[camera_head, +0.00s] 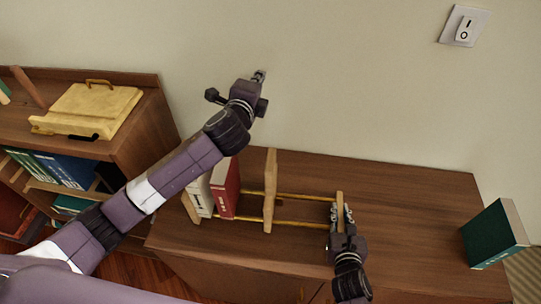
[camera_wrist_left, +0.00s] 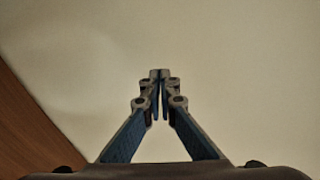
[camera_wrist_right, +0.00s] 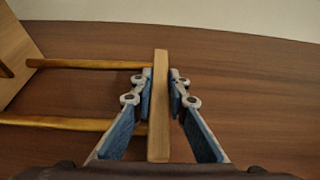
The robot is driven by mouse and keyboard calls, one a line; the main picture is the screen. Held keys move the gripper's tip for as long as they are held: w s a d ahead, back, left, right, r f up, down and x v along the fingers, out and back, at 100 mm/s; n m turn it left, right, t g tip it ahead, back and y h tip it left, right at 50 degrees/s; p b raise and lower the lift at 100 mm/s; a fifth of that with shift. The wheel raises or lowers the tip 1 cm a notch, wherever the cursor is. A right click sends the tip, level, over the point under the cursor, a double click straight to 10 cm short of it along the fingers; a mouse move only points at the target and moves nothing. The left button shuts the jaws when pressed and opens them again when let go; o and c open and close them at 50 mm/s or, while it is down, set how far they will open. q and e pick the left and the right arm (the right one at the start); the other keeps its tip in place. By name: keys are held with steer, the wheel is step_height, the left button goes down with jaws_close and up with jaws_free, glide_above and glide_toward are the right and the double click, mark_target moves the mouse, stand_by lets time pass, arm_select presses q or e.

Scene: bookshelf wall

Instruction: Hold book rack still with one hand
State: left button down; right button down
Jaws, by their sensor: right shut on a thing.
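The wooden book rack (camera_head: 270,196) stands on the brown cabinet top, with a cream book (camera_head: 200,196) and a red book (camera_head: 225,190) at its left end. My right gripper (camera_head: 341,212) is at the rack's right end. In the right wrist view my right gripper (camera_wrist_right: 160,90) is shut on the rack's end board (camera_wrist_right: 160,70), one finger on each side. My left gripper (camera_head: 260,76) is raised in front of the wall, above and behind the rack. In the left wrist view its fingertips (camera_wrist_left: 160,75) are together with nothing between them.
A green book (camera_head: 494,234) stands at the cabinet's right edge. A light switch (camera_head: 464,27) is on the wall.

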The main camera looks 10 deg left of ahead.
mark_target(229, 164)
arm_select(q)
steer(key=s+d+f+m+g+h, duration=0.1)
steer(key=s+d+f+m, duration=0.3)
steer(key=d, duration=0.5)
steer(key=s+d+f+m+g+h, duration=0.1)
steer(key=s+d+m+h, duration=0.15)
steer(key=s+d, duration=0.55)
steer(key=s+d+f+m+g, duration=0.1)
steer(key=s+d+f+m, duration=0.2)
steer(key=d, duration=0.8)
steer(key=s+a+r+m+g+y, duration=0.1)
steer(key=s+a+m+y, duration=0.1)
steer(key=s+a+y, duration=0.85)
steer(key=w+a+f+h, duration=0.1)
steer(key=w+a, duration=0.3)
steer(key=a, duration=0.3)
steer(key=shift+w+a+f+h, duration=0.3)
steer(key=shift+w+a, duration=0.05)
steer(key=shift+a, duration=0.05)
steer(key=shift+g, duration=0.3)
steer(key=shift+s+a, duration=0.15)
steer(key=shift+a, duration=3.2)
steer(key=shift+s+a, duration=0.1)
steer(key=shift+a, duration=3.25)
steer(key=shift+w+d, duration=0.1)
steer(key=shift+d, duration=2.6)
